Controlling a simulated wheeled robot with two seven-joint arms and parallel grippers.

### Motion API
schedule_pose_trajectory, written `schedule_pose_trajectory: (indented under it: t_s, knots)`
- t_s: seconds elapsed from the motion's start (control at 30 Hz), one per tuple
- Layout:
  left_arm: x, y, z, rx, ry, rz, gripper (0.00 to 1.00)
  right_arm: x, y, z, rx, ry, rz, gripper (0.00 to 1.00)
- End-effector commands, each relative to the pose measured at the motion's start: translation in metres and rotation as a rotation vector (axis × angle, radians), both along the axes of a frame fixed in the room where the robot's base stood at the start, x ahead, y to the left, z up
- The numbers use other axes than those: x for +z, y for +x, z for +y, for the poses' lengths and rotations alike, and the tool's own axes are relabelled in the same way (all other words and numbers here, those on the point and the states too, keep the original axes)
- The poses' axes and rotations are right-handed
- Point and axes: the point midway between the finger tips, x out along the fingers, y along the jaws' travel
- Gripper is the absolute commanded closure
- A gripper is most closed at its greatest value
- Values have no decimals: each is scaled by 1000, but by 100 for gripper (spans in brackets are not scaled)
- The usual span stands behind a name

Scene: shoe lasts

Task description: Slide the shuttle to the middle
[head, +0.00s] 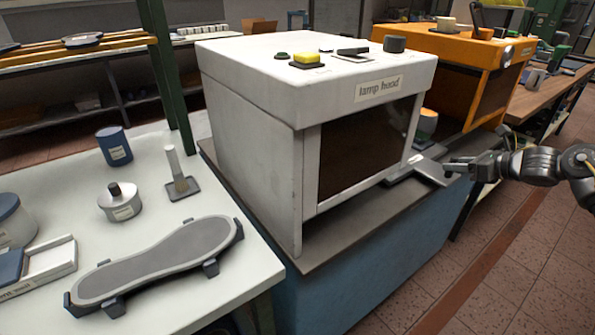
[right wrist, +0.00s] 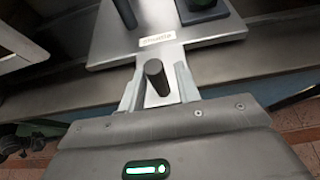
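The shuttle is a flat grey metal plate with a label (right wrist: 158,40) in the right wrist view. A narrow tab runs from it towards my right gripper (right wrist: 158,85), with a dark upright peg (right wrist: 156,78) on it. The peg stands between the two fingers, with a gap visible on each side, so the gripper looks open around it. In the head view, the shuttle's end (head: 434,172) sticks out at the right of the white lamp head box (head: 250,130). My right gripper (head: 452,168) is at that end. My left gripper is not in view.
A second dark post (right wrist: 125,12) and a dark green item (right wrist: 205,8) stand on the plate. An orange machine (head: 455,45) stands behind right. A white table (head: 235,275) at left holds a sole-shaped piece (head: 160,260), a blue cup (head: 114,146) and a lidded pot (head: 120,203).

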Motion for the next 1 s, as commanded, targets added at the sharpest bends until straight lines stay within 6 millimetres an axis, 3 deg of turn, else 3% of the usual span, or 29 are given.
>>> schedule_pose_trajectory:
  t_s: [0.53, 0.8, 1.0]
  knots:
    - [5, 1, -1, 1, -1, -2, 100, 0, 3, -4, 2, 1, 1, 67]
    - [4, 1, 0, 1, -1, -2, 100, 0, 0, 0, 2, 1, 0, 67]
    - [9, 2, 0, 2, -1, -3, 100, 8, -10, -10, 0, -2, -1, 67]
